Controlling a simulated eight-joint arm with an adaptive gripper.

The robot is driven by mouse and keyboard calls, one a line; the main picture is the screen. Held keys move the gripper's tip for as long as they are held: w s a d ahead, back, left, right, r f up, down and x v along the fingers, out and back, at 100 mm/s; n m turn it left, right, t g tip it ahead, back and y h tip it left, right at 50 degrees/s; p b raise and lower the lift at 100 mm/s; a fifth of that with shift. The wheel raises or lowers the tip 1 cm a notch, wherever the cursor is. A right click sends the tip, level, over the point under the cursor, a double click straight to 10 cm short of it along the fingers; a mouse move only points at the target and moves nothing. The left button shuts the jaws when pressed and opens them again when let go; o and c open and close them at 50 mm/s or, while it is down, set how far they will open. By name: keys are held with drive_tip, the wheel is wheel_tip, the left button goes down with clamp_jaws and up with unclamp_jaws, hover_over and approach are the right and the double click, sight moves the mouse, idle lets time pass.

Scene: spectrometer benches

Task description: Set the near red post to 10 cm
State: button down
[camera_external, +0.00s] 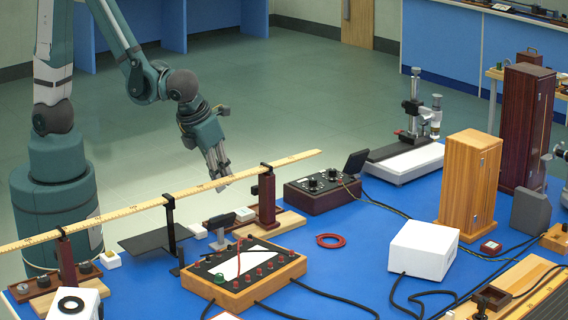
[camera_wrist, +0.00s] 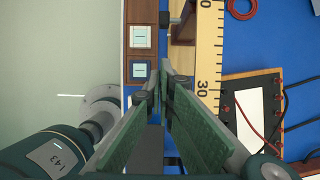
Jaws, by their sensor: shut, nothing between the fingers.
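A long yellow ruler beam (camera_external: 150,203) runs across the bench, held by two dark red posts and a black stand (camera_external: 172,232). One red post (camera_external: 267,200) stands upright on a wooden base to the right. The other red post (camera_external: 66,260) is at the lower left, closer to the camera. My gripper (camera_external: 222,183) is shut and empty, pointing down by the beam, left of the right post. In the wrist view its green fingers (camera_wrist: 163,78) meet left of the ruler (camera_wrist: 208,50). I cannot tell a 10 cm mark.
A wooden panel with red terminals (camera_external: 245,275), a dark dial box (camera_external: 322,190) and a red ring (camera_external: 330,241) are near the beam. A white box (camera_external: 423,250) and a wooden cabinet (camera_external: 469,187) stand to the right. Black cables cross the blue bench.

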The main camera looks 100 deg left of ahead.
drive_tip(key=w+a+f, duration=0.4)
drive_tip(key=shift+f+b, duration=0.15)
drive_tip(key=shift+b, duration=0.25)
idle(0.4)
drive_tip(key=w+a+b, duration=0.1)
drive_tip(key=w+a, duration=0.6)
idle(0.6)
drive_tip(key=shift+s+d, duration=0.1)
idle(0.3)
